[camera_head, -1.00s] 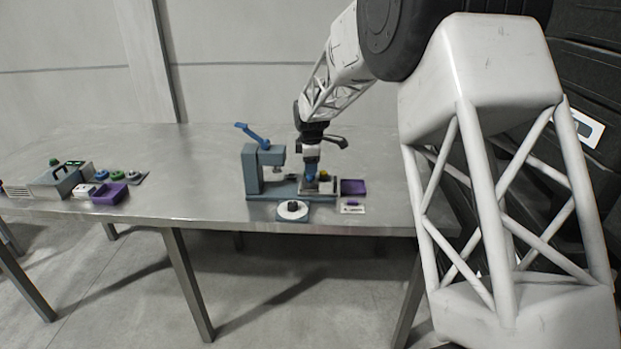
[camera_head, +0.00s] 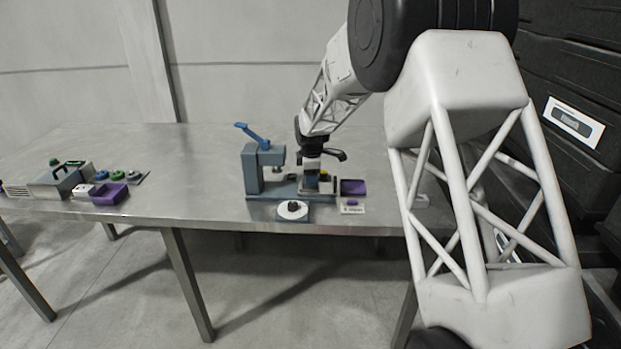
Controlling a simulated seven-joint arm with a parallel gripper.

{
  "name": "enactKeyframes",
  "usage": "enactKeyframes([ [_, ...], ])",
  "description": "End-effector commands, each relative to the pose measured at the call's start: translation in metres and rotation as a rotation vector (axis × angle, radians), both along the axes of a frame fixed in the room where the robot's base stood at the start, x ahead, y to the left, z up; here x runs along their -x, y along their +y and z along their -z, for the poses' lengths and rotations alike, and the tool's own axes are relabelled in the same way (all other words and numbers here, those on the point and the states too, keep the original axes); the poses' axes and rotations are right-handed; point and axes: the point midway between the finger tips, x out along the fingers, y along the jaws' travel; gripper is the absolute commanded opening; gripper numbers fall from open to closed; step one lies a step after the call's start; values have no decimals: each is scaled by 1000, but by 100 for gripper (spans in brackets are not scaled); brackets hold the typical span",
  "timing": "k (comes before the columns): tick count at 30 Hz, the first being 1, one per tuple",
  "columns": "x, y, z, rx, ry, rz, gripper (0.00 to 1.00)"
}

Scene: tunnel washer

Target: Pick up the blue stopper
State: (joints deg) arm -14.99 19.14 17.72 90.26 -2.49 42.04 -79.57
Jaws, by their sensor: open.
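My gripper (camera_head: 312,180) points straight down at the tray (camera_head: 331,191) on the right side of the press, at the middle of the table. The jaws are open, though they are too small here to make out well. The blue thing that showed under the gripper a second ago, probably the blue stopper, is now hidden by the gripper or too small to tell. I cannot tell if the jaws are around it. A yellow piece (camera_head: 324,176) is close beside the gripper on its right.
The grey-blue press (camera_head: 252,170) with a blue lever (camera_head: 249,131) stands just left of the gripper. A white disc (camera_head: 292,211) is in front. A purple tray (camera_head: 353,187) lies to the right. A purple bin (camera_head: 110,194) and several small parts are at the far left. Bare table lies between.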

Motion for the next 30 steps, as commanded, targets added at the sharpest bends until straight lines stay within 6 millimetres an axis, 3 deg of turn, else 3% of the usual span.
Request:
enactKeyframes([
  [17, 0, 0, 2, 0, 0, 0, 61],
  [27, 0, 0, 2, 0, 0, 0, 10],
  [30, 0, 0, 2, 0, 0, 0, 5],
])
